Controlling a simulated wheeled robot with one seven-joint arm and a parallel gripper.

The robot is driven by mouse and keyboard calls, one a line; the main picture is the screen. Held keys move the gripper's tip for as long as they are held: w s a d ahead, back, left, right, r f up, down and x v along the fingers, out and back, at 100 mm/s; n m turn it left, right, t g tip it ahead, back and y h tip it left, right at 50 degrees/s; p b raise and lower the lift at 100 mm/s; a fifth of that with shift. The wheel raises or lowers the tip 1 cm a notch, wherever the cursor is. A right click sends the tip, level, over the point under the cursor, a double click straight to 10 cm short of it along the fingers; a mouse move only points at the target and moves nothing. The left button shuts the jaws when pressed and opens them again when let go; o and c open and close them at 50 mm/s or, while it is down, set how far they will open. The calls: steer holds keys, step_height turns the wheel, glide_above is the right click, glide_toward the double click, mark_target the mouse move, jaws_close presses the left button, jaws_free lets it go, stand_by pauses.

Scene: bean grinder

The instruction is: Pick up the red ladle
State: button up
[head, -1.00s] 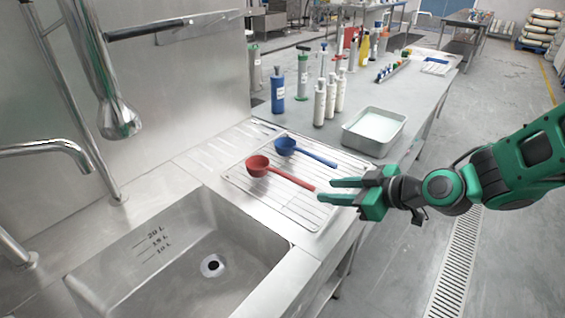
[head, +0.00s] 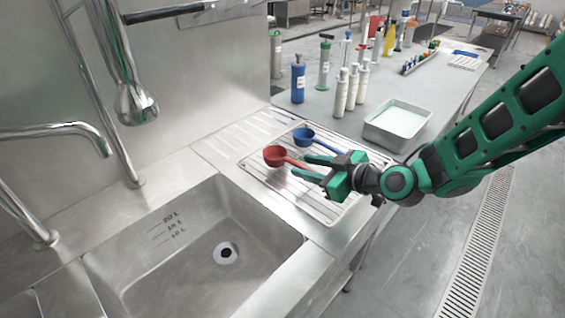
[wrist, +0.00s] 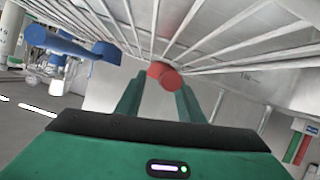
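The red ladle (head: 274,155) lies on the wire drying rack, its bowl at the left and its handle running right toward my gripper. My gripper (head: 301,166) is open, with one green finger on each side of the handle's line in the head view. The fingers hide much of the handle. In the wrist view, red parts of the ladle (wrist: 172,81) show between the two fingertips of my gripper (wrist: 160,92). I cannot tell whether the fingers touch it.
A blue ladle (head: 303,135) lies just behind the red one on the drying rack (head: 262,176). The sink basin (head: 160,262) is front left. A metal tray (head: 397,124) stands to the right, with several bottles (head: 352,88) behind. A faucet (head: 100,140) rises at the left.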

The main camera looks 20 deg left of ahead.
mark_target(304, 166)
steer(key=shift+x, duration=1.85)
steer(key=shift+s, duration=0.15)
steer(key=shift+c, duration=0.7)
jaws_close()
steer(key=shift+r, duration=0.1)
